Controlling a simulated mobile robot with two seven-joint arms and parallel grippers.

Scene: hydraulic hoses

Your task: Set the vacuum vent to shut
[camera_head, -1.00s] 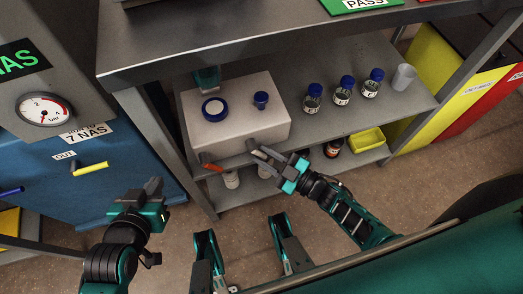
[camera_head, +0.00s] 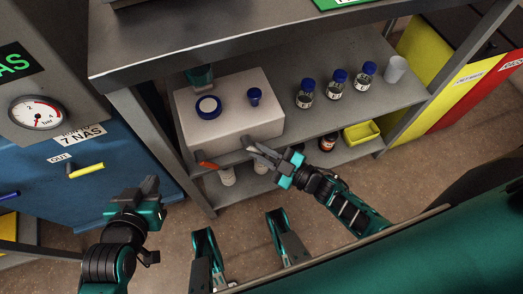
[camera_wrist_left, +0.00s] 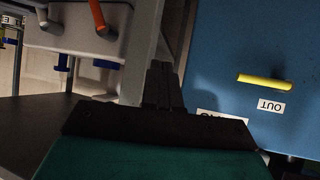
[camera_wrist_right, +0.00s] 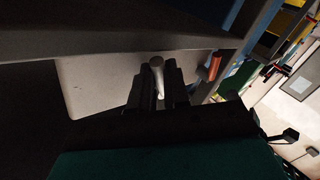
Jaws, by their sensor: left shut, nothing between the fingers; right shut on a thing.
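A pale box (camera_head: 225,112) on the lower shelf has two levers on its front, one orange-red (camera_head: 208,165) and one grey-white (camera_wrist_right: 157,78). No label shows which is the vacuum vent. My right gripper (camera_head: 259,151) is at the box's front right and is shut on the grey-white lever. In the right wrist view the lever stands between the two fingers, pointing along them; the orange-red lever (camera_wrist_right: 214,67) is off to the right. My left gripper (camera_head: 150,186) is shut and empty, held in front of the blue cabinet, apart from the box; its fingers show in the left wrist view (camera_wrist_left: 162,82).
The box top carries a blue-ringed disc (camera_head: 208,107) and a blue knob (camera_head: 254,96). Several blue-capped bottles (camera_head: 337,85) and a cup (camera_head: 396,69) stand to its right. A yellow tray (camera_head: 361,133) is below. The blue cabinet (camera_head: 100,205) has a yellow OUT handle (camera_head: 86,171). The tabletop overhangs the box.

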